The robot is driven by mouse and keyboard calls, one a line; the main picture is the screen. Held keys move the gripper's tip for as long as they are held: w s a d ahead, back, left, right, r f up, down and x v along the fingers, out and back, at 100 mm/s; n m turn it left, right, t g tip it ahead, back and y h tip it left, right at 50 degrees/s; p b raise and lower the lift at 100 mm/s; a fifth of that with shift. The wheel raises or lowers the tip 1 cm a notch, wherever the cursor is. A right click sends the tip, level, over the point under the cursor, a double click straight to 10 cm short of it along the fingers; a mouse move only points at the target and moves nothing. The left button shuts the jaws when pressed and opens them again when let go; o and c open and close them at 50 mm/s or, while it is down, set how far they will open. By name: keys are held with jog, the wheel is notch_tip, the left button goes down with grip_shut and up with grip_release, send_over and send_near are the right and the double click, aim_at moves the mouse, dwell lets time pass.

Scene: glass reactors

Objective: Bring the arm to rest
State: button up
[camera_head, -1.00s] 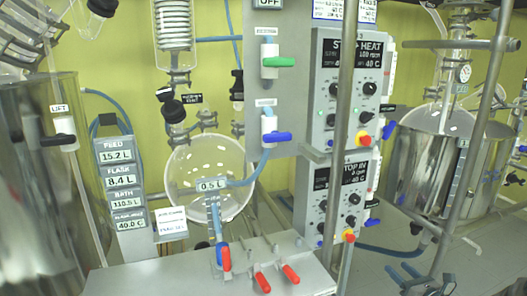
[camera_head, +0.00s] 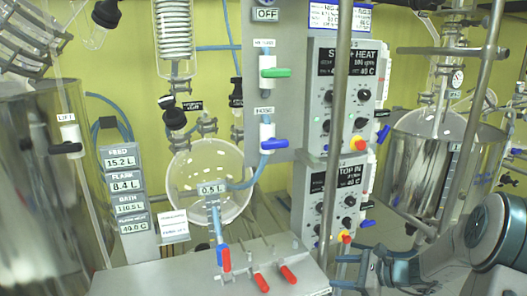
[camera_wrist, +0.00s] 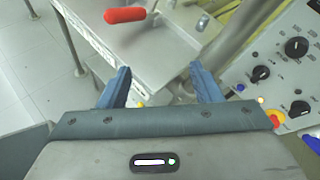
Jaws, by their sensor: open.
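My gripper (camera_wrist: 161,84) shows in the wrist view with its two blue fingers apart and nothing between them. In the head view my gripper (camera_head: 350,272) is at the lower right, reaching in from the right edge and pointing left. It is beside the right end of the grey bench with the red-handled valves (camera_head: 262,282), and appears apart from it. The wrist view shows a red handle (camera_wrist: 125,15) beyond the fingers and a metal post close by the right finger.
The control boxes (camera_head: 325,100) with knobs stand above my gripper, behind an upright metal post (camera_head: 339,130). A glass flask (camera_head: 235,205) hangs left of centre. A steel vessel (camera_head: 425,170) stands at the right.

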jog(key=s+a+r+n+g+h+p, duration=0.35)
jog(key=s+a+r+n+g, duration=0.3)
jog(key=s+a+n, duration=0.45)
jog(key=s+d+r+n+t+h+p, duration=0.1)
jog(key=s+d+r+n+h, duration=0.1)
jog(key=s, duration=0.4)
jog(key=s+d+r+n+t+h+p, duration=0.1)
jog(key=s+d+r+n+h, duration=0.1)
jog(key=s+r+n+h, duration=0.3)
jog(key=shift+s+d+r+n, duration=0.25)
jog(key=shift+s+r+n, duration=0.5)
jog(key=shift+s+n, duration=0.5)
jog(key=shift+h, duration=0.25)
